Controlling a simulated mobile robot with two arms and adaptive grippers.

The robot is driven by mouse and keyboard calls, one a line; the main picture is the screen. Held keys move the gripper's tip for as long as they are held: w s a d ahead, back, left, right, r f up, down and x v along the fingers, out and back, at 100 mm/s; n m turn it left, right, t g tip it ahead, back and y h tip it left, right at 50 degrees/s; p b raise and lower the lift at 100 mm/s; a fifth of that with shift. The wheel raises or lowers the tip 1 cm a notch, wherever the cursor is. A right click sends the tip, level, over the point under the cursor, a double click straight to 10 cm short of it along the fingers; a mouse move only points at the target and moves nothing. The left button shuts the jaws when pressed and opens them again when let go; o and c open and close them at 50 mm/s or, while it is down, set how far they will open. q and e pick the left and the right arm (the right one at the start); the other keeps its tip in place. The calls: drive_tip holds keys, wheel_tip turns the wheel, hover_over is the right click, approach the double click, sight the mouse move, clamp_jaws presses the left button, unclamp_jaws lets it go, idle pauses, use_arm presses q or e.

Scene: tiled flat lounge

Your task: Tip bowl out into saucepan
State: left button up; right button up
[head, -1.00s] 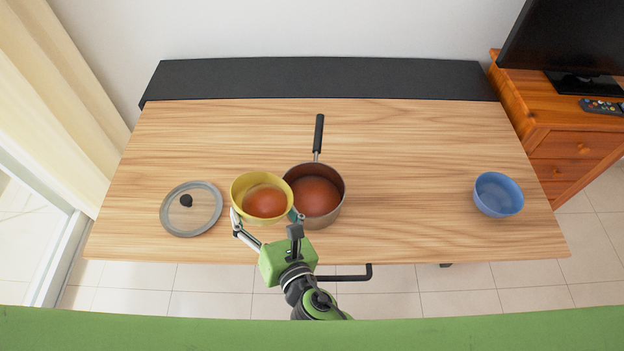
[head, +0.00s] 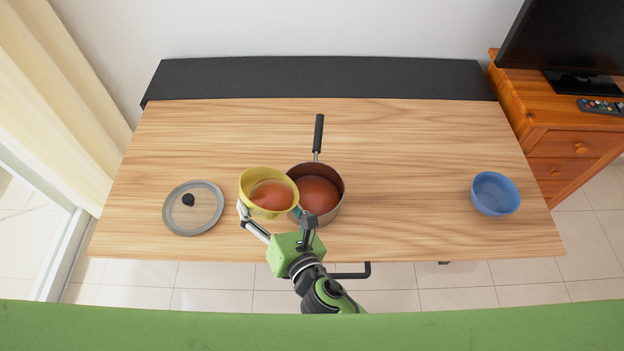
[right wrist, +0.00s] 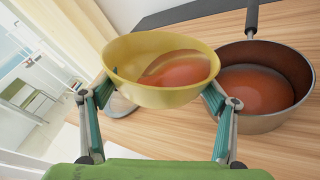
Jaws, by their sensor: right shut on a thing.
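A yellow bowl (head: 252,180) holding orange-red soup-like contents is in my right gripper (head: 270,213). The gripper is shut on it, with a finger on each side of the bowl, as the right wrist view shows the bowl (right wrist: 150,96) between the fingers (right wrist: 156,100). The bowl is slightly tilted and stands close to the left side of the saucepan (head: 338,205). The saucepan (right wrist: 262,123) has a dark handle pointing to the back and similar orange-red contents inside. My left gripper is not in view.
A glass lid (head: 207,212) with a black knob lies left of the bowl. A blue bowl (head: 495,194) stands at the table's right. A wooden cabinet (head: 560,150) with a television and remote stands beyond. The wooden table (head: 410,150) is clear between saucepan and blue bowl.

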drive_tip(key=shift+w+d+m+p, duration=0.3)
drive_tip(key=shift+w+d+m, duration=0.25)
drive_tip(key=shift+d+m, duration=0.2)
idle(0.6)
drive_tip(key=shift+w+d+r+m+g+y+p, duration=0.25)
drive_tip(key=shift+r+m+g+y+p, duration=0.2)
drive_tip(key=shift+r+m+p, duration=0.25)
idle(1.1)
drive_tip(key=shift+w+d+r+m+y+p, duration=0.1)
drive_tip(key=shift+d+r+m+y+p, duration=0.25)
drive_tip(key=shift+m+p, duration=0.3)
idle(0.9)
drive_tip(key=shift+w+d+r+m+g+y+p, duration=0.15)
drive_tip(key=shift+d+r+m+p, duration=0.1)
drive_tip(key=shift+r+m, duration=0.3)
drive_tip(key=shift+w+d+r+m+g+y+p, duration=0.1)
drive_tip(key=shift+w+d+r+m+y, duration=0.15)
drive_tip(key=shift+m, duration=0.4)
idle(1.2)
